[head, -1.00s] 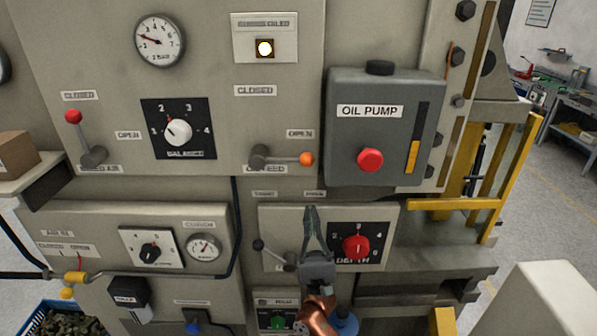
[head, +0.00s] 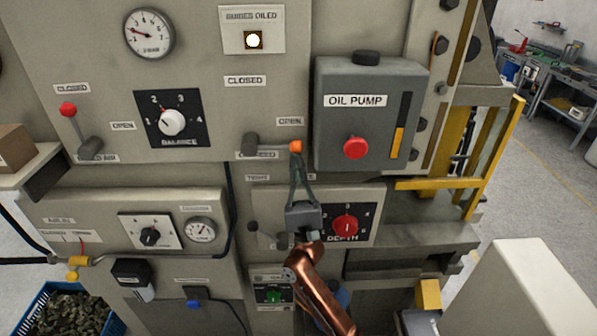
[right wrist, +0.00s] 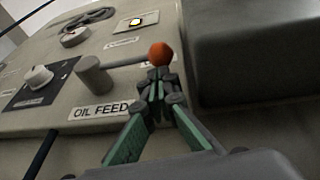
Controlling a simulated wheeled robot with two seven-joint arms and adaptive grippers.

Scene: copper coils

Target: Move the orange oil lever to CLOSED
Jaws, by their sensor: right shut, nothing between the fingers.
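The oil lever's orange knob (head: 296,146) is at the right end of its arm, next to the OPEN label (head: 290,121). Its grey pivot (head: 250,145) is to the left, and the CLOSED label (head: 245,81) is above. In the right wrist view the orange knob (right wrist: 161,54) tops a nearly level arm running from the grey pivot (right wrist: 95,76), above the OIL FEED label (right wrist: 100,111). My right gripper (head: 297,158) is shut and empty, its fingertips just below the knob. Whether they touch it is unclear. My left gripper is not in view.
The grey OIL PUMP box (head: 366,118) with a red button juts out just right of the knob. A red-knobbed lever (head: 68,109) is at the left. The red DEPTH dial (head: 345,225) is below right. The panel above the lever is clear.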

